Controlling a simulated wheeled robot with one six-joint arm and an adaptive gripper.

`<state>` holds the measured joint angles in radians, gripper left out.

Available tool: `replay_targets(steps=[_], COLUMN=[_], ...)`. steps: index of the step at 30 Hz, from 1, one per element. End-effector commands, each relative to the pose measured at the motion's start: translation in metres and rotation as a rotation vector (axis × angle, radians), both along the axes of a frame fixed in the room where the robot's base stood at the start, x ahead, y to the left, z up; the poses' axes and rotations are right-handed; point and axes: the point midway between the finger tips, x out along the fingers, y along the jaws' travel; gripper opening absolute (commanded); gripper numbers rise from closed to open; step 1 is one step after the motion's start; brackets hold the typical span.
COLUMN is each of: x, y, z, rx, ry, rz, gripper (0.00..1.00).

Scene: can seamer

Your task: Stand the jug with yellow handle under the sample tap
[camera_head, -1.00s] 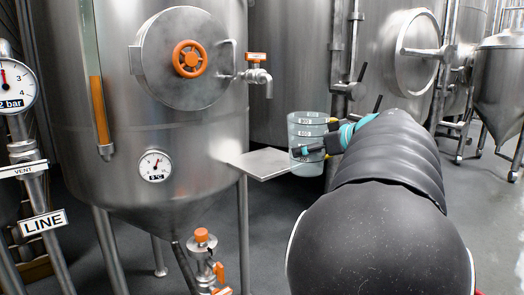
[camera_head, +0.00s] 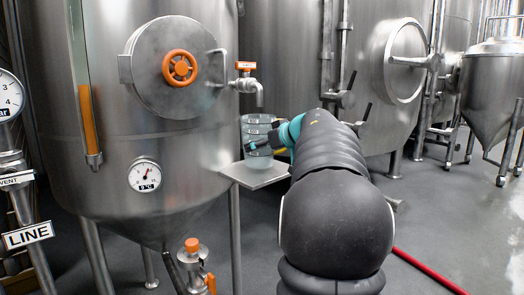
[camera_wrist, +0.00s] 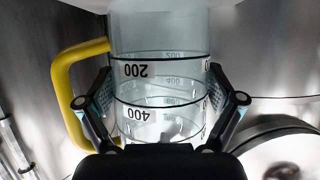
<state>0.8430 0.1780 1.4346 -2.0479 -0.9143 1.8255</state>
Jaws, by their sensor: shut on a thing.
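The clear graduated jug (camera_head: 257,124) is upright in my gripper (camera_head: 257,143), over the small steel shelf (camera_head: 258,181). In the wrist view my gripper (camera_wrist: 163,92) is shut around the sides of the jug (camera_wrist: 160,45), a finger on each side, with black bands and the labels 200 and 400 between them. The yellow handle (camera_wrist: 72,95) is on the left in that view and clear of the fingers. The sample tap (camera_head: 249,84), with an orange top, sticks out from the tank; its spout shows just above the jug's rim. I cannot tell whether the jug's base touches the shelf.
The large steel tank (camera_head: 190,145) with an orange handwheel (camera_head: 180,68) stands left of the jug. Another tank with valve handles (camera_head: 345,92) is behind my arm. A red hose (camera_head: 430,272) lies on the floor at right; the grey floor there is mostly clear.

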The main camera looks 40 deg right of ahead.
Motion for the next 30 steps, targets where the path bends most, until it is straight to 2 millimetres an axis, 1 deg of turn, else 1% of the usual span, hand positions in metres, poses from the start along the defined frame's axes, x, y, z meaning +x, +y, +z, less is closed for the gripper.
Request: replay_targets(steps=[1,3,14,15,16,28,30], x=[-0.001,-0.0018,-0.002,-0.002,-0.002,-0.0021,-0.0078], y=[0.0001,-0.0004,-0.0004,-0.0004,-0.0004,-0.0004,-0.0009], z=[-0.0116,-0.0152,-0.0161,-0.0171,-0.0172,-0.0157,-0.0113], rx=[0.001,0.0,0.001,0.0,0.0,0.0,0.0], ry=[0.001,0.0,0.0,0.0,0.0,-0.001,0.0], rz=[0.0,-0.002,-0.001,-0.001,-0.001,-0.001,-0.002], gripper=[0.53,0.53,0.53,0.97,1.0,1.0,1.0])
